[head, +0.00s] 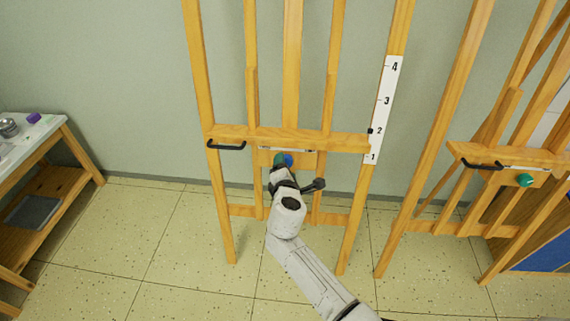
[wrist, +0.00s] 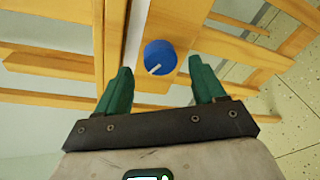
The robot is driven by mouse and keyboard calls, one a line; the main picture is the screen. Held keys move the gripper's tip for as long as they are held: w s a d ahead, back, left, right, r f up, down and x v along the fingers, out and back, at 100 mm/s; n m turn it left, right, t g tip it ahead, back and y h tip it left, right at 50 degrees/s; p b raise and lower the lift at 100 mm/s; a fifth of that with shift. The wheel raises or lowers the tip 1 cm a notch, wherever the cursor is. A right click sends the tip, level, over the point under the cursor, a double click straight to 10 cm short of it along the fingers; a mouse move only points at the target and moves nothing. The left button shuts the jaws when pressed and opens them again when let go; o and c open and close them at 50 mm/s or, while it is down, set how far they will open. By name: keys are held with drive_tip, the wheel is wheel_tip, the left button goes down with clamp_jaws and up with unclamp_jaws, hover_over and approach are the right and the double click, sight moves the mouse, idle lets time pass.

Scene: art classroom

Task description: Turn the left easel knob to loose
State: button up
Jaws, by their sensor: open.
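The left easel (head: 230,132) stands at the middle of the head view, made of light wood. Its blue knob (head: 288,160) sits just below the cross ledge, partly hidden by my gripper. In the wrist view the blue knob (wrist: 160,57) is round, with a white line pointing to the lower left. My gripper (wrist: 161,65) has green fingers, spread open, one on each side of the knob. Gaps show between the fingers and the knob, and I cannot tell the depth between them. In the head view my gripper (head: 281,161) is small and mostly hidden behind my wrist.
A white scale (head: 384,110) numbered 1 to 4 is on the easel's right post, with a black marker near 2. A black handle (head: 227,147) juts from the ledge. A second easel (head: 455,150) with a green knob (head: 525,181) stands right; a table (head: 50,128) stands left.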

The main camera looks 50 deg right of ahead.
drive_tip(key=v, duration=0.8)
drive_tip(key=s+a+f+m+g+y+p, duration=0.1)
drive_tip(key=s+a+f+m+g+y, duration=0.2)
drive_tip(key=s+m, duration=0.5)
drive_tip(key=s+a+f+m+g+y+p, duration=0.1)
drive_tip(key=s+f+m+g+y, duration=0.25)
drive_tip(key=s, duration=0.85)
drive_tip(key=s+a+r+m+g+y, duration=0.1)
drive_tip(key=s+a+m+g+y, duration=0.1)
drive_tip(key=s+a, duration=0.4)
drive_tip(key=shift+s+m+g+y, duration=0.35)
drive_tip(key=shift+s+m+y, duration=0.2)
drive_tip(key=shift+s+y, duration=0.2)
